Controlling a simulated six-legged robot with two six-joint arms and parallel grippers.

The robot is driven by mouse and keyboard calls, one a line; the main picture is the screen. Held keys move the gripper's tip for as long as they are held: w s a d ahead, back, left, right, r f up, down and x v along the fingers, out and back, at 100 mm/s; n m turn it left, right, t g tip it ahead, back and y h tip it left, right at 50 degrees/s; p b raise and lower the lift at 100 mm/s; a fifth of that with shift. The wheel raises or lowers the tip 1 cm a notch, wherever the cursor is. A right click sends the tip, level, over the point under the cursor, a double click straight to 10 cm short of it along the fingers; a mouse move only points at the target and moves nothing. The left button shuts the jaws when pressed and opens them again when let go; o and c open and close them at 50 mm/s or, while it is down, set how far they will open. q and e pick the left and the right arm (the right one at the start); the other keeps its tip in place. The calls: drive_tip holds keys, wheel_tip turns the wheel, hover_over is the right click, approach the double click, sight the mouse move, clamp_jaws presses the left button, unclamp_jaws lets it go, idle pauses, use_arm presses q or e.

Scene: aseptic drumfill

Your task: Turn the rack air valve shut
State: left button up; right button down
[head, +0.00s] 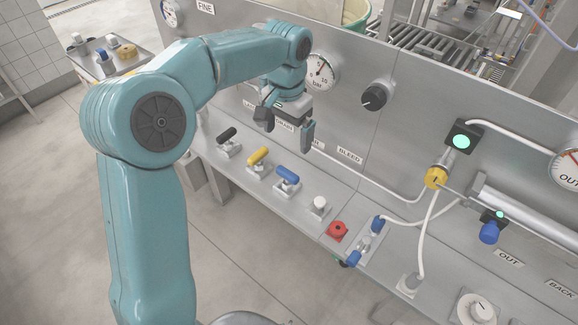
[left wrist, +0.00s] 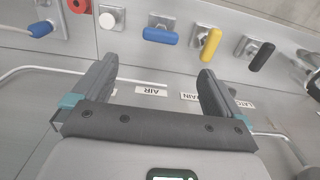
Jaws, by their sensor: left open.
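The lever with the blue handle (head: 288,176) sits on the ledge of the steel rack, and in the left wrist view (left wrist: 160,36) it is nearest the AIR label (left wrist: 152,90). Its handle lies along the row, turned differently from the yellow and black handles. My left gripper (head: 287,128) is open and empty, fingers pointing down, above and behind the levers near the panel. In the left wrist view, the blue handle shows beyond the gap between its fingertips (left wrist: 158,70), apart from both. My right gripper is not in view.
A yellow-handled lever (head: 258,156) and a black-handled lever (head: 227,134) stand left of the blue one. A white knob (head: 319,206) and a red knob (head: 337,231) are to its right. A pressure gauge (head: 320,71) and black dial (head: 376,96) are on the panel.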

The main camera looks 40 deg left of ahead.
sight(287, 172)
use_arm(q)
drive_tip(key=f, duration=0.9)
drive_tip(key=f+p, duration=0.1)
drive_tip(key=f, duration=0.3)
drive_tip(key=shift+w+a+f, duration=0.15)
drive_tip(key=shift+w+f, duration=0.1)
drive_tip(key=shift+f, duration=0.05)
drive_tip(key=shift+s+r, duration=0.15)
drive_tip(key=shift+s, duration=0.05)
drive_tip(key=shift+c, duration=0.7)
drive_tip(key=shift+w, duration=0.1)
drive_tip(key=c, duration=0.9)
